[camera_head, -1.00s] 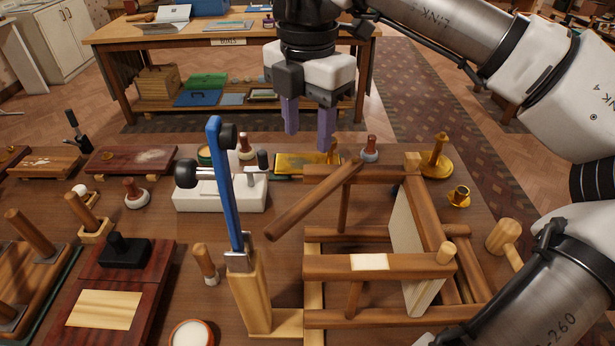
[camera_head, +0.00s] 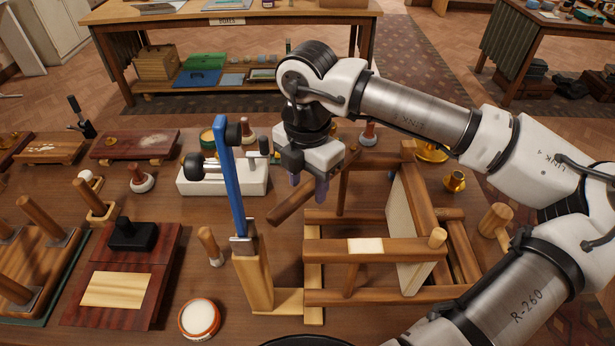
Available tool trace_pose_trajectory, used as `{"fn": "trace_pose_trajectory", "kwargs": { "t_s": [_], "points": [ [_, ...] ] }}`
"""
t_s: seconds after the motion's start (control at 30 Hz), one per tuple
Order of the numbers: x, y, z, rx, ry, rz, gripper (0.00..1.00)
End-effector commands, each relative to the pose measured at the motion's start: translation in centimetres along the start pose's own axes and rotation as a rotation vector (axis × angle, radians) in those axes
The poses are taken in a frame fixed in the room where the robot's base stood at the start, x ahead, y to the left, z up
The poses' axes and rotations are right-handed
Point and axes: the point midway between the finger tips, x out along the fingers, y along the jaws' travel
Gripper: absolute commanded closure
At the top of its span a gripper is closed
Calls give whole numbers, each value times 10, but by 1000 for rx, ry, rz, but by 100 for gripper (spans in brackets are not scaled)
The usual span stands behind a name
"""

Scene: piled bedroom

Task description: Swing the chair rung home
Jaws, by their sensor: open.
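The wooden chair frame (camera_head: 370,257) lies on its side on the workbench, with a pale panel (camera_head: 399,225) at its right. The loose rung (camera_head: 286,208) is a brown round bar that slants over the frame's left side. Its lower left end is free, and its upper right end is at an upright post of the frame, partly behind my gripper. My gripper (camera_head: 308,186) is open, purple fingers pointing down at the rung's middle. I cannot tell whether the fingers straddle or touch the rung.
A blue lever (camera_head: 230,182) on a wooden post stands close left of the rung. A white block with knobs (camera_head: 198,179) is behind it. A mallet (camera_head: 495,226) lies right of the chair. Red boards (camera_head: 118,280) and several handled tools crowd the bench's left.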

Motion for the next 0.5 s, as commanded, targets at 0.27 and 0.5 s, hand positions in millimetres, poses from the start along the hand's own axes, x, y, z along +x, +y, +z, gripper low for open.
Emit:
{"fn": "trace_pose_trajectory", "kwargs": {
  "t_s": [0.27, 0.5],
  "points": [
    [0, 0, 0, 0, 0, 0, 70],
    [0, 0, 0, 0, 1, 0, 100]
  ]
}}
